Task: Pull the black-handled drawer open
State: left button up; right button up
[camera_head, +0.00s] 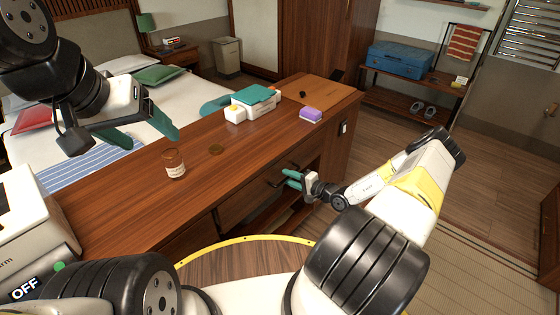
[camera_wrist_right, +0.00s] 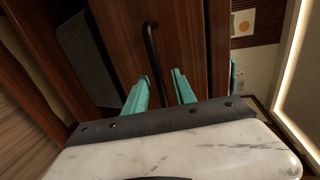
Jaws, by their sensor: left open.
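The wooden drawer front (camera_head: 240,202) is in the counter's near side and looks closed. Its black bar handle (camera_head: 275,183) is partly hidden by my right gripper (camera_head: 291,178) in the head view. In the right wrist view the handle (camera_wrist_right: 151,50) runs down the drawer front (camera_wrist_right: 120,40) and its lower part lies between the teal fingers of my right gripper (camera_wrist_right: 160,92). Those fingers stand apart, with gaps to the handle. My left gripper (camera_head: 142,131) is open and empty, raised above the bed side of the counter.
On the counter (camera_head: 130,215) are a brown-and-white jar (camera_head: 174,164), a purple-topped sponge (camera_head: 311,114) and a white box with a teal top (camera_head: 254,103). A dark open space (camera_head: 272,213) lies under the drawer. The floor to the right is clear.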

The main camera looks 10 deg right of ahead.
jog(key=shift+w+a, duration=0.25)
jog(key=shift+w, duration=0.05)
grip_shut()
dwell(1.3)
